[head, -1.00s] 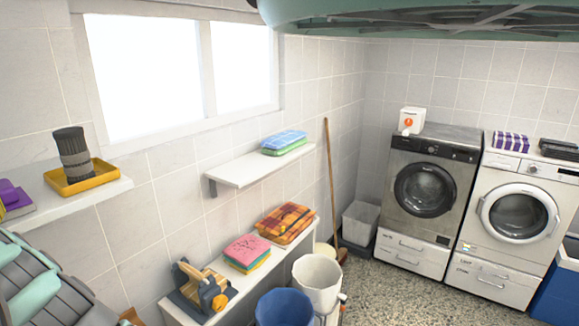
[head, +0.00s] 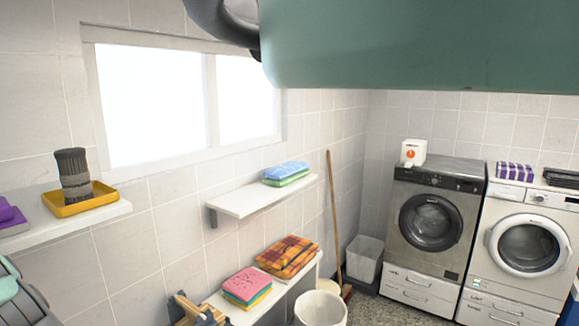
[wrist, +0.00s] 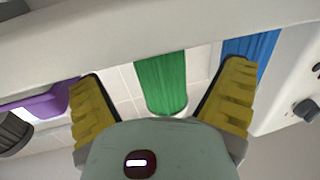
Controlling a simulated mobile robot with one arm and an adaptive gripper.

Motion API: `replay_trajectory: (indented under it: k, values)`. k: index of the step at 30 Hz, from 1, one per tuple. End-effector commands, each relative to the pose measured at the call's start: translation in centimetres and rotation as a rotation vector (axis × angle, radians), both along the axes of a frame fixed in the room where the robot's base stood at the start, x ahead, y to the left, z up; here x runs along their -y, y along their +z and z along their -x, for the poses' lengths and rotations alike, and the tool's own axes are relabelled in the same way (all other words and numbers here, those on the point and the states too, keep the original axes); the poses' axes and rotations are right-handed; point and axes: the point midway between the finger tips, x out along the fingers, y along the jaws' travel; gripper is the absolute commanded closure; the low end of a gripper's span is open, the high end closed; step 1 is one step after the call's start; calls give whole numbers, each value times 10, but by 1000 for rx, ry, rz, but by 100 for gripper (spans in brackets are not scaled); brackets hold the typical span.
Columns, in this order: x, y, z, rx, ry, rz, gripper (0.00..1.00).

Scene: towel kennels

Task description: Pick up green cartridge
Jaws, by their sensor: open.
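The green cartridge (wrist: 163,85) shows in the wrist view as a ribbed green cylinder, its upper part cut off by a pale band. My gripper (wrist: 162,72) is open, with one yellow finger on each side of the green cartridge in the picture and clear gaps between. I cannot tell how far in depth the cartridge is from the fingers. The head view shows neither the cartridge nor my gripper's fingers.
In the wrist view, a blue ribbed item (wrist: 252,45) is behind the right finger and a purple item (wrist: 55,102) is left. The head view shows wall shelves (head: 240,199), folded towels (head: 290,256) and washing machines (head: 430,225). My arm covers its upper right.

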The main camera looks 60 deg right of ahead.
Motion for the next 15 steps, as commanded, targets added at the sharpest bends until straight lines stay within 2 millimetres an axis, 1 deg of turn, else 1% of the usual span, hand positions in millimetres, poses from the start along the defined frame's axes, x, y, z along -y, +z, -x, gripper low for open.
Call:
replay_trajectory:
  k: [1, 6, 10, 15]
  values:
    - [-3, 3, -5, -10, 2, 2, 5]
    - [-6, 1, -20, -7, 3, -1, 5]
    - [-7, 0, -26, -1, 3, 0, 5]
    - [-7, -2, -28, -1, 1, 2, 5]
